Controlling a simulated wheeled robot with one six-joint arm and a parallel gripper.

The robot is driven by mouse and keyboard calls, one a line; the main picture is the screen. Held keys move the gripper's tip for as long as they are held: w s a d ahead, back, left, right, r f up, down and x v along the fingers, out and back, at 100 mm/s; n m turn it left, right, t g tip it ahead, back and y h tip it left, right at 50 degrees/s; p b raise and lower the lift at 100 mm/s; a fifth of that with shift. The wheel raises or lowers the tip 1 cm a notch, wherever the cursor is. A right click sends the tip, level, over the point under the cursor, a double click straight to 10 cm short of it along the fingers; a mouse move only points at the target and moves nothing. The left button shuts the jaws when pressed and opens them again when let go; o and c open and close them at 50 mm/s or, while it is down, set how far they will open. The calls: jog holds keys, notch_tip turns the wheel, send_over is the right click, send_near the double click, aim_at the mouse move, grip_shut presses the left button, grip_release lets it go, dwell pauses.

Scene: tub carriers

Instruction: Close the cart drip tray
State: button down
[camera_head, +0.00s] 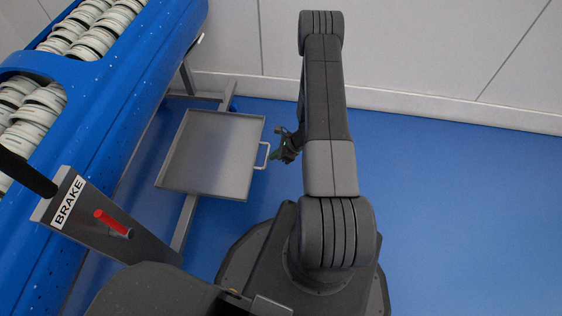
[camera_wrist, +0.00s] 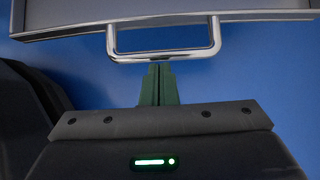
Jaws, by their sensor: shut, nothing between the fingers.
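The drip tray (camera_head: 212,152) is a shallow grey metal tray that juts out from under the blue cart (camera_head: 120,90), on the cart's right side. Its silver loop handle (camera_head: 264,155) is on its right edge. In the wrist view the handle (camera_wrist: 165,52) hangs from the tray's front wall (camera_wrist: 220,17). My gripper (camera_head: 283,150) is just right of the handle. Its green fingers (camera_wrist: 159,72) are shut together with nothing between them, their tips at the handle's outer bar. I cannot tell whether they touch it.
A grey panel marked BRAKE with a red lever (camera_head: 113,223) stands at the lower left. The cart carries several stacks of white dishes (camera_head: 90,40). A grey frame rail (camera_head: 185,222) runs beneath the tray. A pale wall (camera_head: 420,50) closes the back. The blue floor (camera_head: 460,200) is clear on the right.

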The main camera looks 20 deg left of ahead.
jog(key=shift+s+a, duration=0.1)
jog(key=shift+a, duration=0.05)
jog(key=b, duration=0.5)
send_near(204, 151)
jog(key=x, duration=0.5)
jog(key=shift+d+f, duration=0.3)
jog(key=shift+f, duration=0.15)
jog(key=shift+a, duration=0.65)
jog(key=shift+r, duration=0.1)
